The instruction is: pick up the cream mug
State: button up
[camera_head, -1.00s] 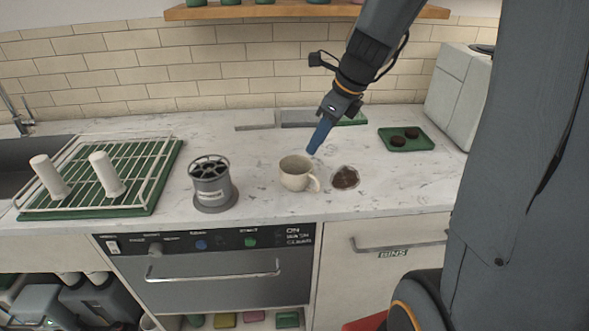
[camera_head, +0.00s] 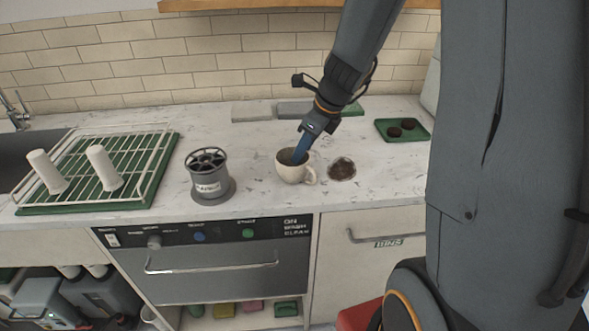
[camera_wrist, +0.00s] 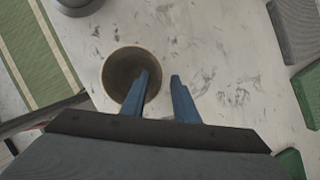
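The cream mug (camera_head: 290,172) stands upright on the marble counter, its handle toward the right in the head view. My gripper (camera_head: 298,161) points down at the mug, its blue fingers overlapping the mug's mouth. In the wrist view the mug (camera_wrist: 112,88) shows from above, its handle not visible. There the fingers of my gripper (camera_wrist: 160,76) are apart, one over the mug's mouth and the other outside the right rim, with the rim between them. Whether either finger touches the wall cannot be told.
A round opening with dark grounds (camera_head: 342,169) is just right of the mug. A grey cylinder (camera_head: 209,178) stands to the left, beyond it a green mat with a white rack (camera_head: 150,170). A green tray (camera_head: 421,134) with dark pucks lies back right.

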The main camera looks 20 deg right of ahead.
grip_shut()
jog(key=shift+r, duration=0.1)
notch_tip(320, 180, up, 10)
dwell(0.6)
